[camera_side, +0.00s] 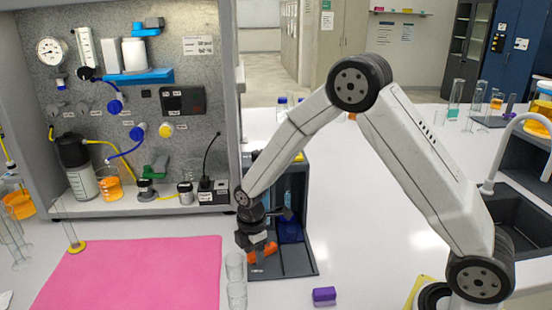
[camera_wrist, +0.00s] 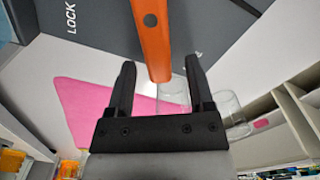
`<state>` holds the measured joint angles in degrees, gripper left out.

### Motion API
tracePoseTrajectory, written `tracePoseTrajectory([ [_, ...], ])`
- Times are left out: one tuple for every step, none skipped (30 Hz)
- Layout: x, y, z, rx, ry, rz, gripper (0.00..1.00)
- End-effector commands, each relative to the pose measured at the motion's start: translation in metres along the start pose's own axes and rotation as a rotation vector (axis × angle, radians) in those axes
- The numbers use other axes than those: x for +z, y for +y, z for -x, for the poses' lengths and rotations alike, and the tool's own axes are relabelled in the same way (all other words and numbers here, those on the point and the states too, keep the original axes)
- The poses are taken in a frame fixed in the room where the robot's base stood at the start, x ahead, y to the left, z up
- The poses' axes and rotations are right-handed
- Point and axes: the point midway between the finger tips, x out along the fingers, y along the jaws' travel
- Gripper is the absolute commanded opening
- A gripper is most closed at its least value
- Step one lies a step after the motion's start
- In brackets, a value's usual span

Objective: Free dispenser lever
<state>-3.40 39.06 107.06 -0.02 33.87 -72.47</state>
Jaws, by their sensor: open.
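The orange lever (camera_side: 263,253) is at the dark grey dispenser (camera_side: 303,266), low at its front in the side view. In the wrist view the lever (camera_wrist: 151,38) runs down from the top edge, and its lower end lies between my two fingers in the picture. The word LOCK is printed on the grey dispenser surface (camera_wrist: 105,25) left of the lever. My gripper (camera_side: 257,250) is at the lever in the side view and partly hides it. In the wrist view my gripper (camera_wrist: 160,66) is open, with gaps on both sides of the lever. Whether a finger touches it cannot be told.
A pink mat (camera_side: 135,278) lies left of the dispenser. Clear glass beakers (camera_side: 236,268) stand close beside the dispenser, between it and the mat. A purple block (camera_side: 324,295) lies at the front. The rig panel (camera_side: 130,60) rises behind left.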

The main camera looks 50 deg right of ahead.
Motion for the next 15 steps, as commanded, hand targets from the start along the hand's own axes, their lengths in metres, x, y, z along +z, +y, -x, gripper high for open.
tracePoseTrajectory([
  [0.000,0.000,0.004,0.002,0.001,0.000,0.68],
  [0.000,0.000,0.006,0.002,0.001,0.000,0.68],
  [0.000,0.000,0.009,0.001,0.000,0.000,0.68],
  [0.000,0.000,0.012,0.001,0.000,0.000,0.68],
  [0.000,0.000,0.015,0.002,0.001,0.000,0.68],
  [0.000,0.000,0.020,0.003,0.001,0.000,0.68],
  [0.000,0.000,0.023,0.002,0.000,0.000,0.68],
  [0.000,0.000,0.027,0.002,0.000,0.000,0.68],
  [0.000,0.001,0.033,0.003,0.001,0.000,0.68],
  [0.000,0.000,0.036,0.002,0.001,0.000,0.68],
  [0.000,0.000,0.040,0.001,0.000,0.000,0.68],
  [0.000,0.000,0.045,0.003,0.001,0.000,0.68],
  [0.000,0.000,0.049,0.002,0.000,0.000,0.68],
  [0.000,0.000,0.052,0.001,0.000,0.000,0.68],
  [0.000,0.000,0.057,0.002,0.000,0.001,0.68],
])
